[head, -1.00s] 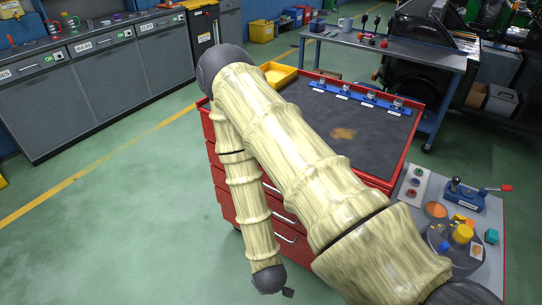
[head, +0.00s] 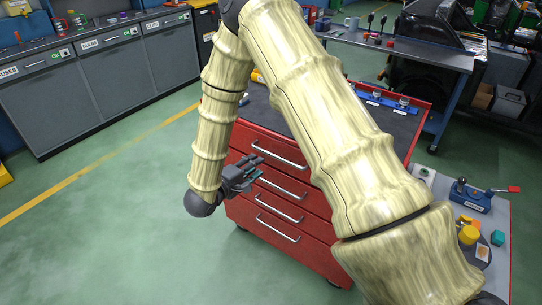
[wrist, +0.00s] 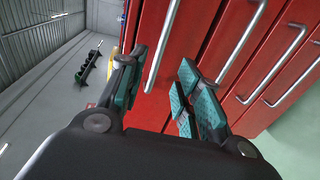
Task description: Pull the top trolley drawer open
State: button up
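The red trolley (head: 325,232) has several drawers with silver bar handles. The top drawer (head: 300,170) looks shut, and its handle (head: 278,153) shows across its front. My gripper (head: 257,168) is in front of the trolley's left side, just below and left of that handle. In the wrist view my gripper (wrist: 162,65) is open and empty, its teal pads spread apart. The top handle (wrist: 163,45) appears in the gap between the fingers; I cannot tell whether it lies between them or beyond them. My arm hides much of the trolley's top and right side.
Lower drawer handles (head: 279,208) sit close under my gripper. A grey side table (head: 500,265) with small parts stands at the right. A workbench (head: 440,58) is behind the trolley, and grey cabinets (head: 110,75) line the left. The green floor at left is clear.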

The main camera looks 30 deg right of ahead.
aim_at(271, 155)
jog(key=p+x, duration=0.1)
jog(key=x, duration=0.9)
jog(key=shift+d+p, duration=0.3)
